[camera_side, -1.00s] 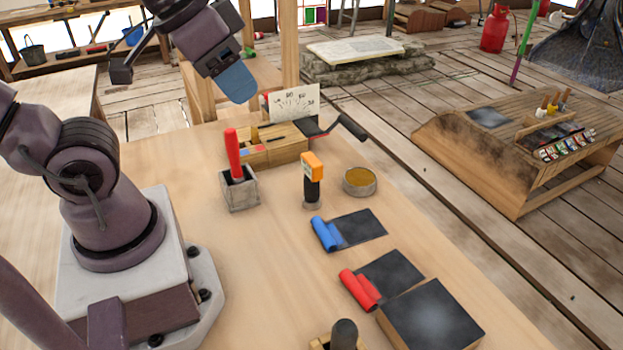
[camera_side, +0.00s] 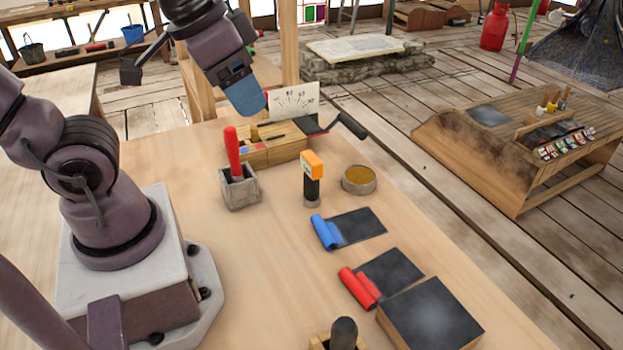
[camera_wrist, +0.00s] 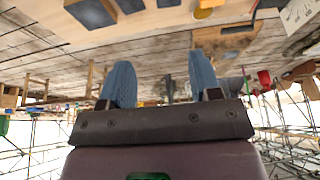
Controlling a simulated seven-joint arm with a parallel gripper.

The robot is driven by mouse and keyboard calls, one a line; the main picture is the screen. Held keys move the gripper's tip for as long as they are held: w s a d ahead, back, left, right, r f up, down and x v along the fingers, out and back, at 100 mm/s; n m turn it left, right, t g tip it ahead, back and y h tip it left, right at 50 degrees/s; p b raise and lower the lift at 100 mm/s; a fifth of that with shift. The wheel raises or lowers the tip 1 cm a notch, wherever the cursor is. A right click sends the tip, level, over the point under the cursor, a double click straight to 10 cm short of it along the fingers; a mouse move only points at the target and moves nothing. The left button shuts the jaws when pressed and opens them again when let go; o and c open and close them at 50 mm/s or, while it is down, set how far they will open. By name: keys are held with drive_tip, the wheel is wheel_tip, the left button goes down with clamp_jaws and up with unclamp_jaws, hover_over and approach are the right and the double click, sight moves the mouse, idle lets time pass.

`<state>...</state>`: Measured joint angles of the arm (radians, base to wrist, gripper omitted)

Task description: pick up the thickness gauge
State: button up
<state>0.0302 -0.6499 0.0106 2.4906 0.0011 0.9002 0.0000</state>
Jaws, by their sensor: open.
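What I take for the thickness gauge (camera_side: 312,178) stands upright on the bench in the side view, with an orange head and a dark handle. My gripper (camera_side: 247,98) is up and to the left of it, above the back of the bench and well apart from it. In the wrist view my gripper (camera_wrist: 162,78) shows two blue fingers spread apart with nothing between them. I cannot clearly make out the gauge in the wrist view.
A grey holder (camera_side: 240,192) with a red-handled tool stands left of the gauge. A round tin (camera_side: 359,181) is close on its right. A wooden box (camera_side: 272,152) with a dial card is behind. Blue (camera_side: 325,233) and red (camera_side: 358,288) rolls lie in front.

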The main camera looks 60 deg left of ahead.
drive_tip(key=w+f+n+g, duration=0.2)
drive_tip(key=w+f+g, duration=0.1)
drive_tip(key=w+f, duration=0.2)
drive_tip(key=n+g+y, duration=0.2)
drive_tip(key=n+y, duration=0.3)
drive_tip(key=n, duration=1.2)
approach(312, 158)
drive_tip(key=x, duration=0.5)
drive_tip(key=shift+s+f, duration=0.2)
drive_tip(key=shift+f, duration=0.2)
drive_tip(key=shift+w+x, duration=0.15)
drive_tip(key=shift+x, duration=1.15)
drive_tip(key=shift+w+x, duration=0.1)
drive_tip(key=shift+x, duration=1.15)
drive_tip(key=shift+a+r, duration=0.1)
drive_tip(key=shift+a, duration=0.1)
clamp_jaws()
